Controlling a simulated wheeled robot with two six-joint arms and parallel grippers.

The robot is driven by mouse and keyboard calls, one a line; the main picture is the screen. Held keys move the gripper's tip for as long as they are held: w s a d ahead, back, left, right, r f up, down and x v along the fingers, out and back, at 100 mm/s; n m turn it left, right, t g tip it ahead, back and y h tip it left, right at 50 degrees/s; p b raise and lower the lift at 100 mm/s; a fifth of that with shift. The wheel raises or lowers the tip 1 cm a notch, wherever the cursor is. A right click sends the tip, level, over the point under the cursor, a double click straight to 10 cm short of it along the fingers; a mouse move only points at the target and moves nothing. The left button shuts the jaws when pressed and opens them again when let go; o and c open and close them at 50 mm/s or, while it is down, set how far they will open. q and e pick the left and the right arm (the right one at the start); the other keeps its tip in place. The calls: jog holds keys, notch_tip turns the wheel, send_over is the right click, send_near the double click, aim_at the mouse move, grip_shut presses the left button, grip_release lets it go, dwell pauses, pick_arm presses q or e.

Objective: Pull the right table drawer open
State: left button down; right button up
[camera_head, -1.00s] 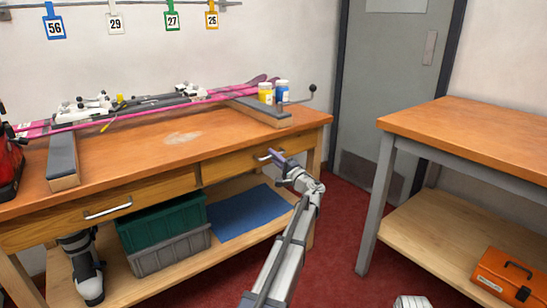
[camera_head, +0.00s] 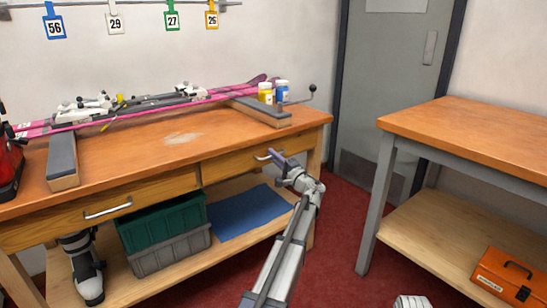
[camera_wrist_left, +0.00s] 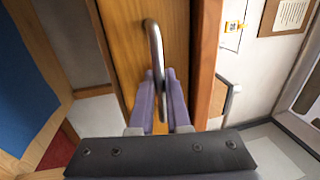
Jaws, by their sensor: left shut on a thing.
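The right table drawer (camera_head: 228,167) has a wooden front under the bench top and looks level with the bench front. Its metal bar handle (camera_head: 261,157) is near the drawer's right part. My left gripper (camera_head: 277,157) is shut on this handle, with its purple fingers at the bar. In the left wrist view the handle (camera_wrist_left: 153,42) runs down between the fingers of my left gripper (camera_wrist_left: 159,76). My right gripper is not in view.
The left drawer (camera_head: 160,190) with its own handle is shut. A green crate (camera_head: 165,222) and a blue mat (camera_head: 245,212) are on the lower shelf. A second table (camera_head: 470,135) stands at the right, with red floor between.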

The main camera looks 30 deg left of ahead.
pick_arm(q)
jog(key=shift+d, duration=0.1)
dwell(0.4)
jog(key=r+v, duration=0.2)
jog(key=v, duration=1.1)
jog(key=d+r+v, duration=0.1)
jog(key=r+v, duration=0.2)
jog(key=v, duration=1)
jog(key=shift+s+d, duration=0.25)
jog(key=shift+s, duration=0.2)
jog(key=c, duration=1.2)
grip_release()
jog(key=shift+o, duration=0.2)
jog(key=b+v, duration=0.1)
jog(key=v, duration=0.6)
jog(key=shift+s+d, duration=0.2)
jog(key=shift+d, duration=0.1)
